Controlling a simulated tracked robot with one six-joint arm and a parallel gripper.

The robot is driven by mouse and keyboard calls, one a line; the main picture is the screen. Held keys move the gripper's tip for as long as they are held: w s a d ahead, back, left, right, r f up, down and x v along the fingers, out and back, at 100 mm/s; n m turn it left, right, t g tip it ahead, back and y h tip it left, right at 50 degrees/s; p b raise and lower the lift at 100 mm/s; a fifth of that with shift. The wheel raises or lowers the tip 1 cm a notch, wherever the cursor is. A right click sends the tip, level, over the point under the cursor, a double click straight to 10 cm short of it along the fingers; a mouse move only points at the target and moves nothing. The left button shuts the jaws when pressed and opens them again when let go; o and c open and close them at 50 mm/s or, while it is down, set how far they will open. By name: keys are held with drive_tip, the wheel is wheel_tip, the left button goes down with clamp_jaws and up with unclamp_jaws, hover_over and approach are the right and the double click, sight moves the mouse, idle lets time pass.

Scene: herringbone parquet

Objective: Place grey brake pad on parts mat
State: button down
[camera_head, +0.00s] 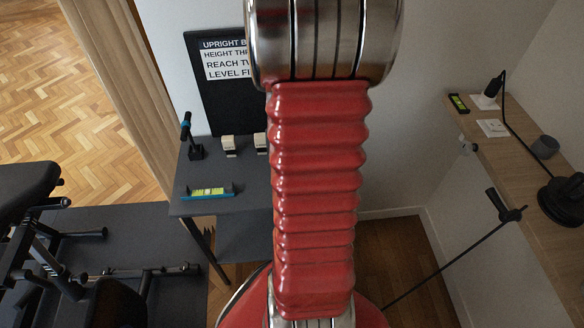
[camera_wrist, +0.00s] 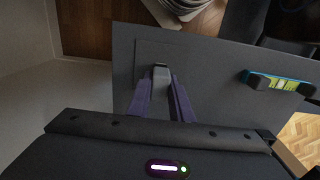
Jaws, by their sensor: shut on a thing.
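In the wrist view, my gripper (camera_wrist: 161,90) points over the grey table with its two purple fingers closed around a small grey piece, which looks like the grey brake pad (camera_wrist: 160,73). Its far end shows between the fingertips; the rest is hidden by the fingers and my wrist. A faint dark rectangle on the table beneath and beyond the fingertips looks like the parts mat (camera_wrist: 200,63). I cannot tell whether the pad touches it. In the head view my red arm hides the gripper, the pad and the mat.
The grey table (camera_head: 240,193) carries a blue level with a yellow-green strip (camera_head: 208,192), also in the wrist view (camera_wrist: 276,82). Two pale blocks (camera_head: 229,146) and a dark clamp-like tool (camera_head: 190,140) stand at its back. A black sign (camera_head: 225,85) leans behind. A wooden shelf (camera_head: 520,165) is at right.

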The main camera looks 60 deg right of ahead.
drive_tip(key=c, duration=1.6)
unclamp_jaws()
drive_tip(key=shift+r, duration=0.1)
wheel_tip(320, 180, up, 12)
drive_tip(key=shift+f, duration=0.1)
drive_tip(key=w+a+r+n+t, duration=0.1)
drive_tip(key=a+r+n+t, duration=0.1)
drive_tip(key=a, duration=0.8)
drive_tip(key=a+r+n+t, duration=0.1)
drive_tip(key=a+r+n, duration=0.3)
drive_tip(key=a, duration=0.6)
drive_tip(key=w+a+r+n+t, duration=0.1)
drive_tip(key=a+r+n+t, duration=0.1)
drive_tip(key=a, duration=0.8)
drive_tip(key=shift+w+a+r+n+t, duration=0.2)
drive_tip(key=shift+r+n, duration=0.25)
drive_tip(key=shift+r, duration=0.25)
drive_tip(key=shift+w+a+r+n+t, duration=0.1)
drive_tip(key=shift+w+a+r+n, duration=0.1)
drive_tip(key=shift+r+n, duration=0.4)
